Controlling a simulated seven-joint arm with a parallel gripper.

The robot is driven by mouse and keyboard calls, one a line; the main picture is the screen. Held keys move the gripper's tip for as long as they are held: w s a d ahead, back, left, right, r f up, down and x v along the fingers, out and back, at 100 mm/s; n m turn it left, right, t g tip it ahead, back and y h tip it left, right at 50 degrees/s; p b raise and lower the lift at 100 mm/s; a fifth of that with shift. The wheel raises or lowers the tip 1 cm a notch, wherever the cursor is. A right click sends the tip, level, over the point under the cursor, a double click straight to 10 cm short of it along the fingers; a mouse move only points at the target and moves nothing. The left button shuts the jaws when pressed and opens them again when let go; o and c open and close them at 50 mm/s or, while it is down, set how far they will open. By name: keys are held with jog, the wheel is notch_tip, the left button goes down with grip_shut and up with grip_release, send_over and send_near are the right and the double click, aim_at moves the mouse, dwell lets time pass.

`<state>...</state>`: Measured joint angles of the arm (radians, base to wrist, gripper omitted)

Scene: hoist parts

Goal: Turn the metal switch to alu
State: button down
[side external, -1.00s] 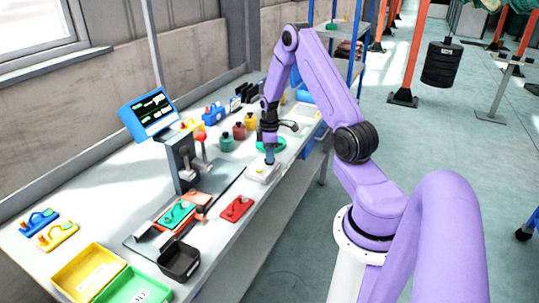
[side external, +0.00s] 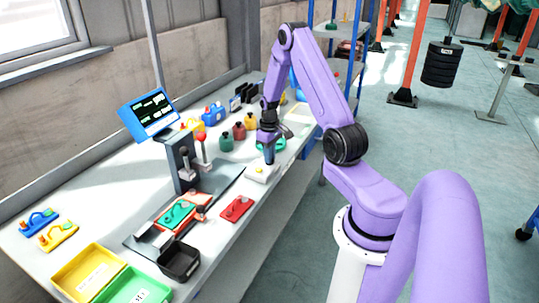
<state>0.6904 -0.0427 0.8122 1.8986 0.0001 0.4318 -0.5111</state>
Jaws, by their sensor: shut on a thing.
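A small white box (side external: 257,176) sits near the front edge of the workbench and is likely the switch; its markings are too small to read. A small yellow spot shows on its top. My gripper (side external: 268,160) points down at the right end of this box, with its fingertips at the box's top. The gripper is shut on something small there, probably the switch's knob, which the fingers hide. I cannot read which setting it points to.
A press-like stand (side external: 183,165) with a red-knobbed lever and a blue-framed screen (side external: 150,113) stand left of the gripper. A red plate (side external: 237,208) lies in front. Green, red and yellow weights (side external: 239,131) stand behind. A black tray (side external: 179,262) is at the near end.

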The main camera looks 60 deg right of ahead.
jog(key=shift+w+m, duration=0.1)
jog(key=shift+m, duration=2.1)
jog(key=c, duration=1.1)
grip_release()
jog(key=shift+c, duration=0.2)
notch_tip(320, 180, up, 18)
jog(key=shift+f, duration=0.25)
